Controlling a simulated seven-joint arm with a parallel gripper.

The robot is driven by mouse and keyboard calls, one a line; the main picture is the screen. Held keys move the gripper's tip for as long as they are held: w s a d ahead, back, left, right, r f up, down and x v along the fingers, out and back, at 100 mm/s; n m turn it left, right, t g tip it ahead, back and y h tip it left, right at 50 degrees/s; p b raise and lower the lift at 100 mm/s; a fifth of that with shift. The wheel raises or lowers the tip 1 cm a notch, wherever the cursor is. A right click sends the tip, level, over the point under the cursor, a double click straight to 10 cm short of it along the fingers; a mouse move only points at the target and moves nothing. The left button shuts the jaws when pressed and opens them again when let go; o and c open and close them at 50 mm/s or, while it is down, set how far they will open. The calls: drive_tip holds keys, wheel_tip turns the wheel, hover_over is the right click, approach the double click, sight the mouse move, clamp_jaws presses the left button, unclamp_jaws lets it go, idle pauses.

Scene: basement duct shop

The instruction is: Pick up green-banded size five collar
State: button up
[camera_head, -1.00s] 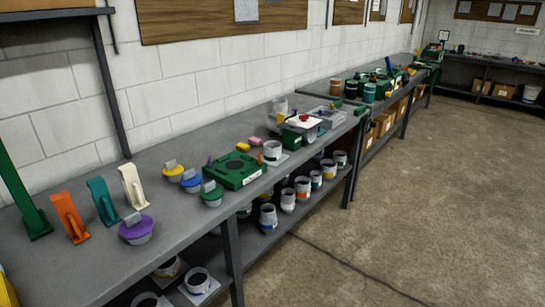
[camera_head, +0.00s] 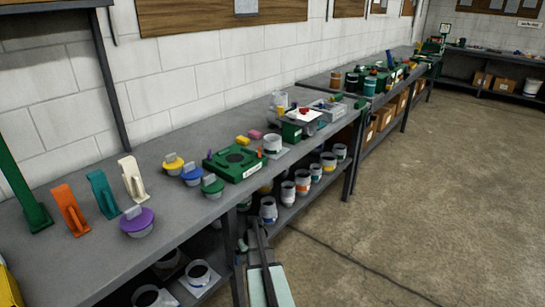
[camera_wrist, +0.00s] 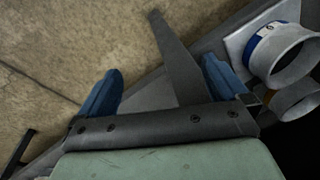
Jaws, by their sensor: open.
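Several white collars with coloured bands stand on the shelf under the bench. One with a green-teal band (camera_head: 316,173) stands toward the shelf's right part. I cannot read sizes, so I cannot tell if it is the size five one. My gripper (camera_wrist: 162,78) shows in the wrist view with its two blue fingers wide apart, holding nothing. A blue-banded collar (camera_wrist: 262,45) on a pale plate is right of the right finger, apart from it. In the head view my arm is low at the bench front, and the fingers are not clear.
The bench (camera_head: 80,262) carries orange, teal and cream stands, lidded knobs and a green fixture (camera_head: 236,163). A white collar (camera_head: 272,145) stands beyond the fixture. A dark bar (camera_wrist: 178,60) shows between my fingers. The floor (camera_head: 420,220) is clear.

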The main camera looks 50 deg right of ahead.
drive_tip(key=s+d+r+m+t+h, duration=0.1)
drive_tip(key=s+d+r, duration=0.2)
drive_tip(key=d+r, duration=0.9)
drive_tip(key=s+d+r+m+t+h, duration=0.1)
drive_tip(key=s+d+r+h, duration=0.15)
drive_tip(key=d+r, duration=0.9)
drive_tip(key=s+d+r+m+t+h, duration=0.1)
drive_tip(key=s+d+r, duration=0.4)
drive_tip(key=d, duration=1.3)
wheel_tip(320, 180, up, 23)
drive_tip(key=m+g, duration=0.3)
drive_tip(key=m, duration=0.2)
hover_over(273, 142)
drive_tip(key=w, duration=0.2)
drive_tip(key=x, duration=0.5)
drive_tip(key=a+x, duration=0.1)
drive_tip(key=x, duration=0.2)
drive_tip(key=shift+s+f, duration=0.3)
drive_tip(key=shift+d+x, duration=0.15)
drive_tip(key=shift+x, duration=1.2)
drive_tip(key=shift+d+x, duration=0.15)
drive_tip(key=shift+x, duration=1.25)
drive_tip(key=shift+s+r, duration=0.1)
